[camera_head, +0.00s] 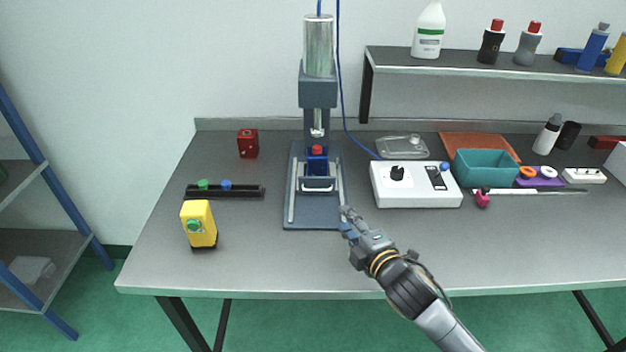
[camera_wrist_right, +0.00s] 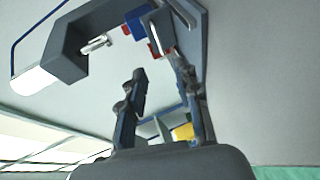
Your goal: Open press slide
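The press (camera_head: 319,95) stands on the workbench, a dark grey frame with a silver cylinder on top. Its slide (camera_head: 317,185) lies low on the base plate, with a light bar handle at the front and a blue block with a red top (camera_head: 317,160) behind it. The slide's handle (camera_wrist_right: 161,38) and the blue block (camera_wrist_right: 138,22) show beyond the fingertips. My left gripper is not in view.
A white control box (camera_head: 415,185) with a black knob stands right of the press. A teal bin (camera_head: 486,168) sits at the right. The bench front is clear.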

